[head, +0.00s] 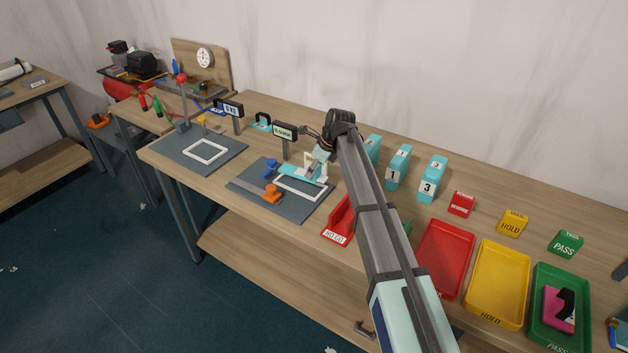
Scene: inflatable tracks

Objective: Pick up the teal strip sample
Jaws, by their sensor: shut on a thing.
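The teal strip sample (292,172) is at the dark grey plate with the white frame outline in the middle of the bench. It lies over the back part of the white outline; I cannot tell whether it touches the plate. My gripper (313,171) points down at the strip's right part and is shut on it. The fingertips are small and partly hidden in this view.
Blue and orange clamps (271,192) stand at the plate's left side. A red NO GO tray (338,224) is right of it. Red, yellow (497,284) and green trays lie farther right; a pink sample (559,309) lies in the green one. Numbered teal blocks (398,167) stand behind my arm.

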